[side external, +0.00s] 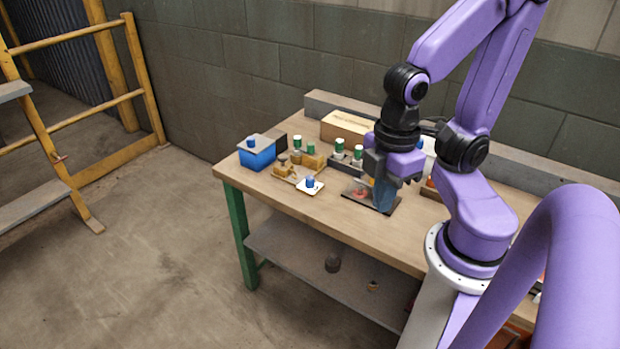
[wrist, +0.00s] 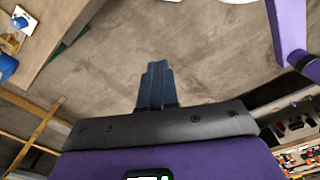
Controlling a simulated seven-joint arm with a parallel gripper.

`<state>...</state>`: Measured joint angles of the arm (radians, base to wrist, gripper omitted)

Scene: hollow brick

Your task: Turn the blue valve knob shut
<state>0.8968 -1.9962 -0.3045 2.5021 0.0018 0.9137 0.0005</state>
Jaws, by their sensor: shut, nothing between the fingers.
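A blue knob (side external: 310,182) stands on a small white plate (side external: 317,190) near the front edge of the workbench. In the wrist view, a blue knob (wrist: 20,23) on a white plate shows at the upper left corner. My gripper (side external: 383,205) is to the right of the knob, apart from it, over or near a dark plate. In the wrist view my gripper (wrist: 157,66) has its two blue fingers together with nothing between them. Another small blue knob (side external: 251,142) sits on the lid of a blue box (side external: 257,158) at the bench's left end.
Tan and green-topped fittings (side external: 311,150) stand behind the white plate. A dark plate (side external: 372,199) with a reddish part lies by my gripper. A cardboard box (side external: 346,126) is at the back. The bench front left of my gripper (side external: 335,208) is mostly clear.

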